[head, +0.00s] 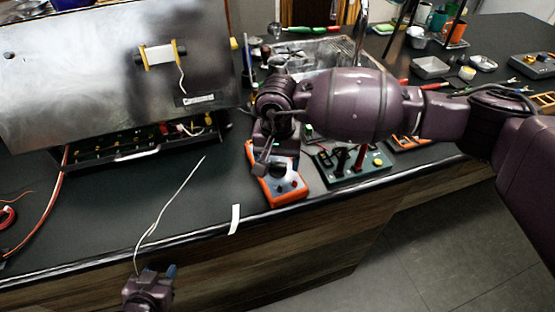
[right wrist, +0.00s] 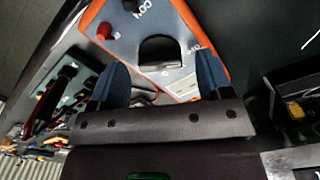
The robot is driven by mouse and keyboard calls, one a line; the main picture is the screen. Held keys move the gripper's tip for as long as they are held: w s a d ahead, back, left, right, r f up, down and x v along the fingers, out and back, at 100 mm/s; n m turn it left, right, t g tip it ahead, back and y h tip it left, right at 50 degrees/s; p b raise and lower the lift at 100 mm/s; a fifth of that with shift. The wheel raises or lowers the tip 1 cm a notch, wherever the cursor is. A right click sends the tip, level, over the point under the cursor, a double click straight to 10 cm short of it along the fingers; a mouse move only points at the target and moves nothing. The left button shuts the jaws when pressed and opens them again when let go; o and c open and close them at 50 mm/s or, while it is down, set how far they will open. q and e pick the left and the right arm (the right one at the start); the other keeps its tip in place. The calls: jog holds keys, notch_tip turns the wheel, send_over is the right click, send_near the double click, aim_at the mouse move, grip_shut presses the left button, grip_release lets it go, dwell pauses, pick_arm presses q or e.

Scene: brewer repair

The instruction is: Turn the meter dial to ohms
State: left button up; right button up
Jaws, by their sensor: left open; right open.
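The orange meter (head: 285,188) with a grey-blue face lies on the dark worktop near its front edge. In the right wrist view the meter (right wrist: 190,15) shows a black dial (right wrist: 160,50), a red jack (right wrist: 104,31) and part of a pale display. My right gripper (head: 262,160) is over the meter's far part, hiding some of it. In the right wrist view its two blue fingers (right wrist: 160,75) are apart, with the dial ahead between them; contact cannot be told. The dial's pointer setting is not readable. My left gripper (head: 157,273) is open at the counter's front, away from the meter.
A green board with red and black levers (head: 352,160) stands right of the meter. A metal brewer (head: 90,75) with an open lower tray is at left. A thin white wire (head: 165,207) runs towards my left gripper. A white strip (head: 235,219) lies at the front edge.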

jog(key=shift+f, duration=0.4)
jog(key=c, duration=0.9)
